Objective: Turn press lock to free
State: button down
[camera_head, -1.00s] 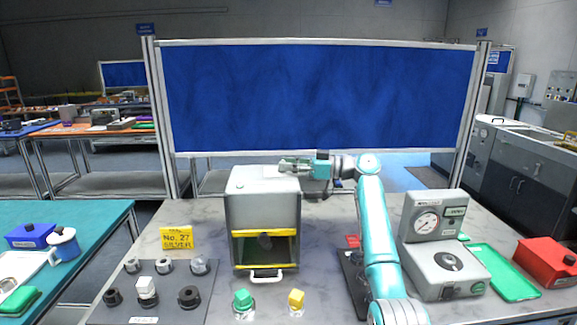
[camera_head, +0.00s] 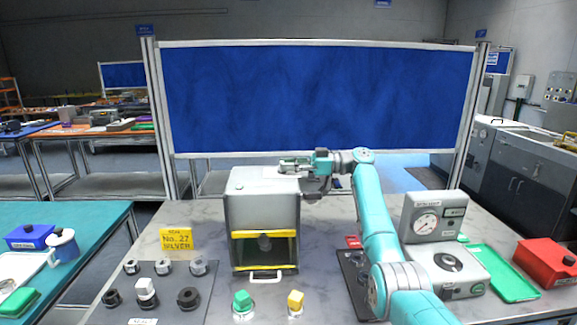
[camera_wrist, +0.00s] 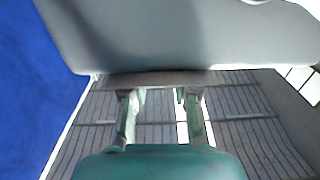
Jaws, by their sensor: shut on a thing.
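The press (camera_head: 262,212) is a grey box with a yellow-edged front window, standing on the marble-look table. My gripper (camera_head: 290,167) reaches in from the right at the top of the press. In the wrist view, the two fingers of my gripper (camera_wrist: 157,98) stand apart at a grey bar-like part (camera_wrist: 160,79) below a large pale grey body. My gripper is shut on this part, which looks like the press lock. Its exact shape and turn angle are hidden in the head view.
A gauge unit (camera_head: 437,240) stands on the right, with a green tray (camera_head: 500,272) and a red box (camera_head: 547,262) beyond it. Green (camera_head: 242,302) and yellow (camera_head: 296,300) buttons are in front of the press. A dark fixture board (camera_head: 165,290) lies left.

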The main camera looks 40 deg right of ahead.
jog(key=c, duration=0.9)
grip_release()
jog(key=shift+s+d, duration=0.1)
jog(key=shift+d, duration=0.05)
jog(key=v, duration=1.1)
jog(key=shift+s+d, duration=0.2)
jog(key=shift+d, duration=0.1)
jog(key=shift+s, duration=0.15)
